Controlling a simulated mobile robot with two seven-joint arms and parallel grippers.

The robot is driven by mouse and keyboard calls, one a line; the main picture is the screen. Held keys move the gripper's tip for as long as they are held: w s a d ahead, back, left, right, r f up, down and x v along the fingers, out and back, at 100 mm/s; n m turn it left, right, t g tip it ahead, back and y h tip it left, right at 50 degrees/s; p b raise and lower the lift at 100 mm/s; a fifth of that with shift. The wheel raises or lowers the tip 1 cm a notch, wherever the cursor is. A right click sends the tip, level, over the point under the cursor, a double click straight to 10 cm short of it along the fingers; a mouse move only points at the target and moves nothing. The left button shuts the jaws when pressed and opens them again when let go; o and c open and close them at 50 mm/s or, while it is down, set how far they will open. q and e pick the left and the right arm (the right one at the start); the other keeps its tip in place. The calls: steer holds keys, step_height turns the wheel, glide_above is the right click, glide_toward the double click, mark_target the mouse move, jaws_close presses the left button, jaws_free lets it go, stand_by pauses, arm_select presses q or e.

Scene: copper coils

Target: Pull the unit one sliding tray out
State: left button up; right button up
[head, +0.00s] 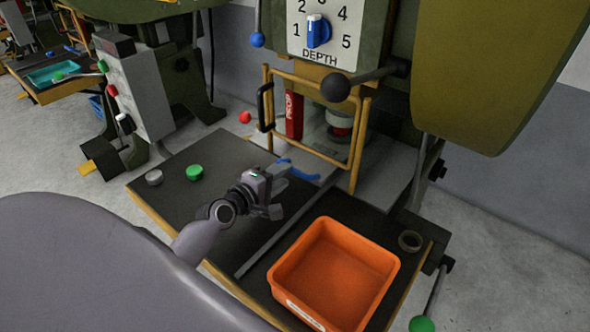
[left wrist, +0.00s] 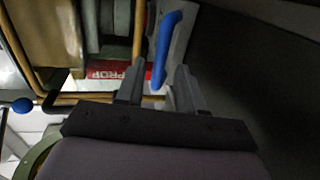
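A blue handle (head: 300,171) sits at the front of the press, low by the yellow guard frame. It also shows in the left wrist view (left wrist: 164,48), with its near end at the gap between my fingertips. A light grey plate (head: 388,187) lies behind and right of the handle; I cannot tell whether it is the sliding tray. My left gripper (head: 278,190) is over the dark table at the handle's left end. In the left wrist view its fingers (left wrist: 158,85) are apart, with no clear grip on the handle. My right gripper is not in view.
An orange bin (head: 285,275) stands on the dark table at the front right, with a small ring (head: 410,241) beside it. Green (head: 195,173) and grey (head: 154,177) buttons are on the left. A yellow guard frame (head: 358,140) with a black handle (head: 265,107) stands behind.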

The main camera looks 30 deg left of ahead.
arm_select(q)
steer(key=shift+b+x, duration=0.35)
steer(key=shift+x, duration=2.05)
jaws_close()
